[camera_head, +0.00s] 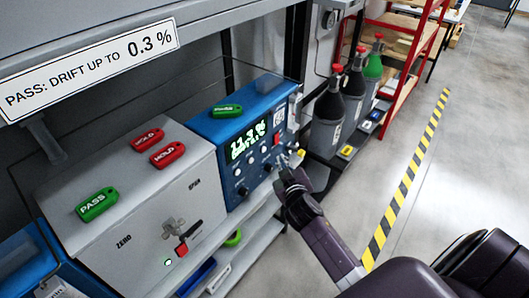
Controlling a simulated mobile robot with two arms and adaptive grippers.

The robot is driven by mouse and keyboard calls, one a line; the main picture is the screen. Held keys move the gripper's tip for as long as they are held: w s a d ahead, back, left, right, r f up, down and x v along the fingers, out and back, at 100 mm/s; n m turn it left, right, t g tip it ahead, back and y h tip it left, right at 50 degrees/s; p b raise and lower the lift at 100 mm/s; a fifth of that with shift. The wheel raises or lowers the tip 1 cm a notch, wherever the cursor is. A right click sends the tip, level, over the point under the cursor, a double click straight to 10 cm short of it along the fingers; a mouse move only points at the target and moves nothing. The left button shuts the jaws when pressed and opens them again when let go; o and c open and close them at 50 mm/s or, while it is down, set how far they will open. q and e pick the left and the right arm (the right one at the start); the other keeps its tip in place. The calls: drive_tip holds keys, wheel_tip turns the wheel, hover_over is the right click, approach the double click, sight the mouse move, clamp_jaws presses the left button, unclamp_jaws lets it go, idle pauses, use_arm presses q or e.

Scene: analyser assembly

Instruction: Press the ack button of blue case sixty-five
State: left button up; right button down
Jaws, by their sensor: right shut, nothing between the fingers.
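A blue case (216,128) with a lit green-digit display (247,141) stands on the shelf. Its front carries a red button (277,137), several dark knobs and a white label. No number sixty-five and no ack lettering can be read on it. A green tag (227,111) lies on its top. My right gripper (291,160) is shut and empty at the lower right of the case's front, below the red button. Whether its tips touch the front cannot be told. My left gripper is not in view.
A grey case (131,172) with green and red tags stands to the left. Another blue case (25,262) shows at the lower left. Gas bottles (327,119) stand right of the blue case. The floor beyond the striped tape (408,178) is clear.

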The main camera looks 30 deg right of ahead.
sight(264, 150)
drive_tip(key=shift+w+a+b, duration=0.2)
drive_tip(key=shift+w+a, duration=0.2)
drive_tip(key=shift+w, duration=0.5)
drive_tip(key=shift+w+a+b, duration=0.15)
drive_tip(key=shift+w+a, duration=0.2)
drive_tip(key=shift+w, duration=0.5)
drive_tip(key=shift+w, duration=0.1)
drive_tip(key=shift+w+a, duration=0.15)
drive_tip(key=shift+w, duration=0.15)
drive_tip(key=shift+w+a, duration=0.15)
drive_tip(key=shift+w, duration=0.2)
idle(0.8)
drive_tip(key=shift+r, duration=0.1)
drive_tip(key=shift+s+d, duration=0.3)
drive_tip(key=shift+s, duration=0.5)
